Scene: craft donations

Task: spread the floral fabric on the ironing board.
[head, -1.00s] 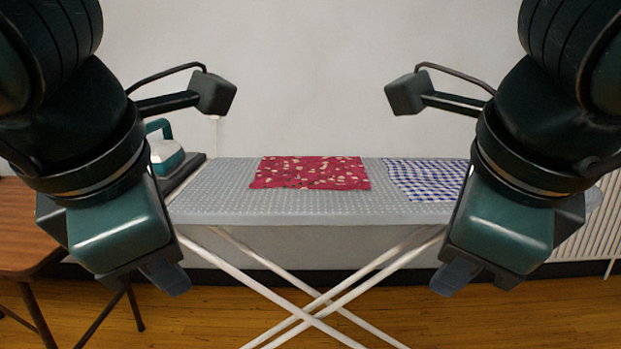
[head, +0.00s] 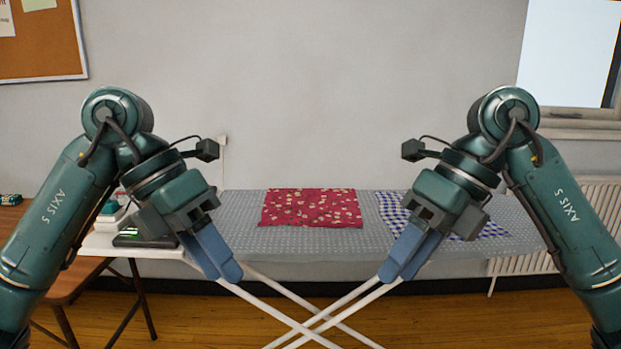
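The floral fabric (head: 311,207) is red with pale flowers and lies flat, roughly a rectangle, on the middle of the grey dotted ironing board (head: 310,240). My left gripper (head: 219,262) is in front of the board, left of the fabric and apart from it. My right gripper (head: 402,262) is in front of the board, right of the fabric and apart from it. Each gripper's two blue fingers are close together with nothing seen between them; the exact gap is hard to tell.
A blue checked cloth (head: 393,207) lies on the board to the right, partly hidden by my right arm. An iron (head: 112,210) stands at the board's left end, partly hidden by my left arm. A brown wooden table (head: 75,275) is at the left. A radiator (head: 535,262) is behind, right.

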